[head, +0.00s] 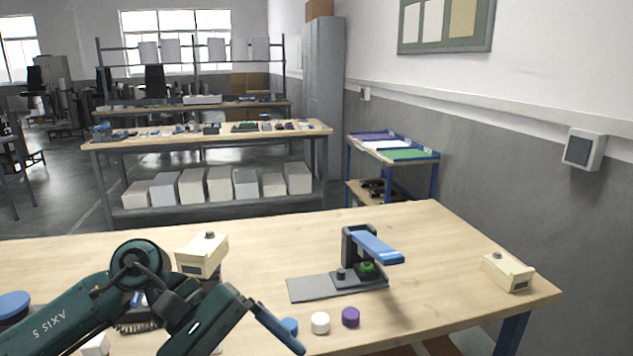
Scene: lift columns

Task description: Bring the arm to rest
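My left arm, dark green, comes in from the lower left, bends at a round joint and slopes down to the right over the near part of the table (440,235). My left gripper (278,330) is at the bottom edge, where a slim blue-edged part shows beside the blue cap (289,326). Its fingertips cannot be made out clearly, nor whether they hold anything. A fixture with a blue lever (375,247) and a grey baseplate (309,288) stands to its right. A green piece (366,267) sits under the lever. My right gripper is not in view.
A white cap (320,322) and a purple cap (350,317) stand in front of the fixture. One beige box (201,256) is behind my arm, another (508,273) near the table's right edge. A blue round thing (14,306) is far left. The right of the table is mostly clear.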

